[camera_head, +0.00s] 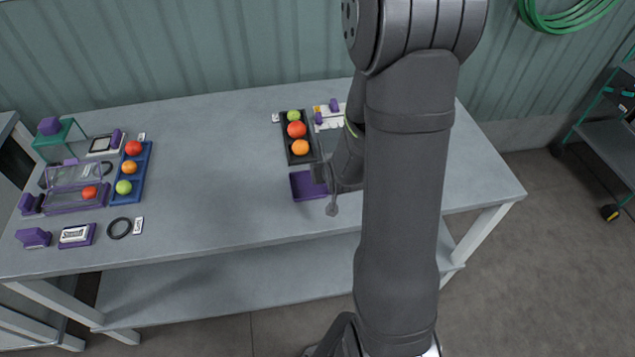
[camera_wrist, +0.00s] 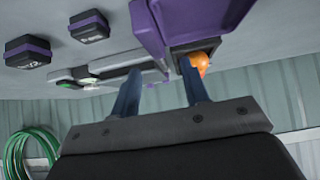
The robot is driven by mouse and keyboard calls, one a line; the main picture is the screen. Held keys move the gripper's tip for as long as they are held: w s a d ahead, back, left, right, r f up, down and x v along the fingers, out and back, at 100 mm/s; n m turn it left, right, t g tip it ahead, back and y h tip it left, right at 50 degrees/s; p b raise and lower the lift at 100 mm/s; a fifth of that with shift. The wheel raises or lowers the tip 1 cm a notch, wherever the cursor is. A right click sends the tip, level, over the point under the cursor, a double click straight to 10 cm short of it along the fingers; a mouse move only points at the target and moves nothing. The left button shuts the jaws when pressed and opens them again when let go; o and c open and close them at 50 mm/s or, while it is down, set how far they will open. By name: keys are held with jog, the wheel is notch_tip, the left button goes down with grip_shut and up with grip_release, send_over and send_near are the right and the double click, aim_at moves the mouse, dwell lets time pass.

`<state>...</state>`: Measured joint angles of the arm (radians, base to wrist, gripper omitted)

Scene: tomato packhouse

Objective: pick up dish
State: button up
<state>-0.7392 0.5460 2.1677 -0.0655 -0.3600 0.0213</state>
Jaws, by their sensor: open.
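A shallow purple dish (camera_head: 308,186) lies on the grey table, just in front of the black tray with the tomatoes. In the wrist view the purple dish (camera_wrist: 152,28) is large at the top, beyond my fingertips. My gripper (camera_head: 326,188) is beside the dish's right side, close to the table. In the wrist view the two fingers of my gripper (camera_wrist: 160,84) are apart with nothing between them. I cannot tell whether a finger touches the dish. My arm hides part of the table right of the dish.
A black tray (camera_head: 285,133) holds green, red and orange tomatoes behind the dish. A blue tray (camera_head: 143,180) with tomatoes and several purple items stand at the left. Two black-and-purple boxes (camera_wrist: 28,51) (camera_wrist: 89,26) show in the wrist view. The table's middle is clear.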

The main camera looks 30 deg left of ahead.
jog(key=s+d+t+y, duration=0.1)
jog(key=s+d, duration=0.1)
jog(key=s+d+y, duration=0.1)
jog(key=s+d, duration=0.1)
jog(key=shift+d+f+t, duration=0.15)
jog(key=shift+t, duration=0.25)
jog(key=shift+s+d+r, duration=0.25)
jog(key=shift+s+d, duration=0.15)
jog(key=shift+s, duration=0.05)
jog(key=x, duration=0.7)
jog(key=shift+w+a+r, duration=0.1)
jog(key=shift+w+a, duration=0.1)
grip_shut()
